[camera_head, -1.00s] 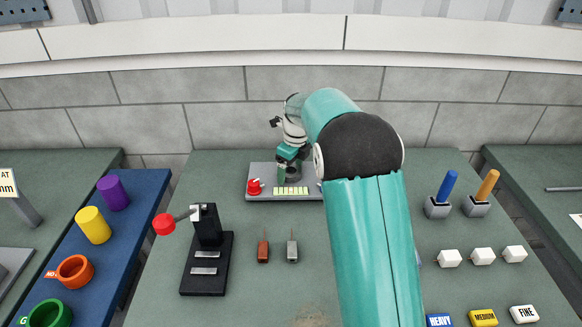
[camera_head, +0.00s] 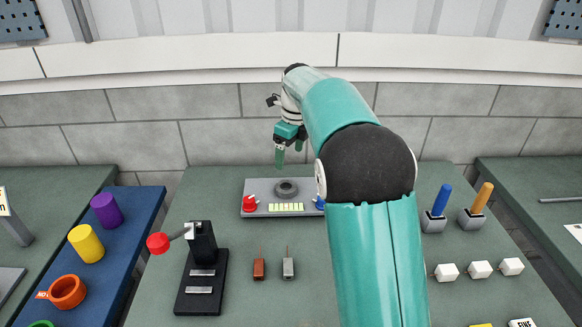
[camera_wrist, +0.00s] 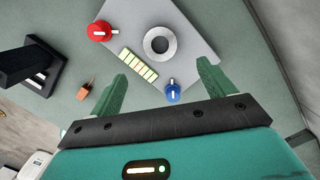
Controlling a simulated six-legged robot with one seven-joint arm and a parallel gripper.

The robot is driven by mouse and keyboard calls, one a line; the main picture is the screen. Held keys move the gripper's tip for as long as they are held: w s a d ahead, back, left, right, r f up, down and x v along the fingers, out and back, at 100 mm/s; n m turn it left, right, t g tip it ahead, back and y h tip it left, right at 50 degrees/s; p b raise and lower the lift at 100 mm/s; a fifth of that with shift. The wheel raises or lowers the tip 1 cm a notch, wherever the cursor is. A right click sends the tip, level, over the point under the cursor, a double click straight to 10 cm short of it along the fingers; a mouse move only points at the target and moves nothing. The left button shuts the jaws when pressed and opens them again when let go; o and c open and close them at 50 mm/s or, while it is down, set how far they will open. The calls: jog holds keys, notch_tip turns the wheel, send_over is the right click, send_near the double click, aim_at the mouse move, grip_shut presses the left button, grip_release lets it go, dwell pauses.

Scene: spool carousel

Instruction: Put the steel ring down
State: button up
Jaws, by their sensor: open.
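The steel ring (camera_wrist: 160,44) lies flat on the grey panel (camera_wrist: 192,28), beside the pale segmented strip (camera_wrist: 138,68). In the head view the ring (camera_head: 287,188) sits near the middle of the panel (camera_head: 262,186). My gripper (camera_head: 289,158) is above and behind the ring, apart from it, with its green fingers pointing down. In the wrist view my gripper (camera_wrist: 162,84) has its two green fingers spread wide with nothing between them touching.
A red knob (camera_head: 249,204) and a blue knob (camera_head: 319,203) flank the strip. Two small blocks, orange-brown (camera_head: 259,269) and grey (camera_head: 288,267), stand on the bench.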

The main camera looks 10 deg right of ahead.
jog(key=s+r+n+t, duration=0.1)
jog(key=s+r+n, duration=0.4)
jog(key=s, duration=0.4)
jog(key=s+r+n+t, duration=0.1)
jog(key=s+r+n, duration=0.3)
jog(key=s+n, duration=0.4)
jog(key=s+f+n+t, duration=0.1)
jog(key=s+f+n, duration=0.2)
jog(key=s+n, duration=0.4)
jog(key=s+a+f+n+t+h, duration=0.1)
jog(key=s+f+n, duration=0.2)
jog(key=s+n, duration=0.4)
jog(key=s, duration=0.6)
jog(key=shift+f+t, duration=0.2)
jog(key=shift+t, duration=0.1)
jog(key=shift+s, duration=0.1)
jog(key=c, duration=0.9)
jog(key=shift+s+d, duration=0.1)
jog(key=shift+s, duration=0.05)
jog(key=shift+c, duration=0.5)
